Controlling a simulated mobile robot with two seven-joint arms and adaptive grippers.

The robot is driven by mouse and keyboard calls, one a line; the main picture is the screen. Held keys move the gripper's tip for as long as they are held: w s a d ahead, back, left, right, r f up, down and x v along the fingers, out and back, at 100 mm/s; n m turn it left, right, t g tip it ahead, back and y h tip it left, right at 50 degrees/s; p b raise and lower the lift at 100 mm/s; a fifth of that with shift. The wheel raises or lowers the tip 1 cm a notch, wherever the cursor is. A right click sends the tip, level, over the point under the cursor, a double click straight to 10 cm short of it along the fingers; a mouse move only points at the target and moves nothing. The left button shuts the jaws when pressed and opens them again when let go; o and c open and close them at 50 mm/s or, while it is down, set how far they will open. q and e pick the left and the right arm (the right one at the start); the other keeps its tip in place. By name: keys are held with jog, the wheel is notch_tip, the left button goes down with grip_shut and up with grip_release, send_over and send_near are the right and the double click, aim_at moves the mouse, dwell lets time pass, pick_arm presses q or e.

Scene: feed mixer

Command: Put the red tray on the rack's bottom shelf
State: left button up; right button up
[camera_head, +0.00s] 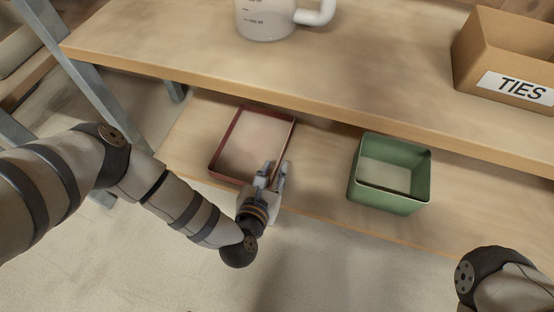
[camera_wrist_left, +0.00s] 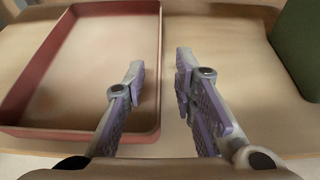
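The red tray (camera_head: 212,160) sits flat on the rack's bottom shelf (camera_head: 318,180), toward its left part; a light floor shows inside the tray. My left gripper (camera_head: 272,171) is open at the tray's right wall, near its front right corner. In the left wrist view, the open fingers (camera_wrist_left: 160,85) are apart, one over the inside of the tray (camera_wrist_left: 160,50) and one outside its right wall. I cannot tell whether either finger touches the wall. Only a piece of my right arm shows at the lower right of the head view; its gripper is out of view.
A green bin (camera_head: 392,205) stands on the bottom shelf to the right, with bare shelf between it and the tray. The upper shelf (camera_head: 330,75) overhangs the back. It holds a white measuring jug (camera_head: 265,20) and a cardboard TIES box (camera_head: 490,55). A metal post (camera_head: 85,80) stands left.

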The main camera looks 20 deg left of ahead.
pick_arm(q)
jog(key=p+v, duration=0.2)
jog(key=v, duration=0.6)
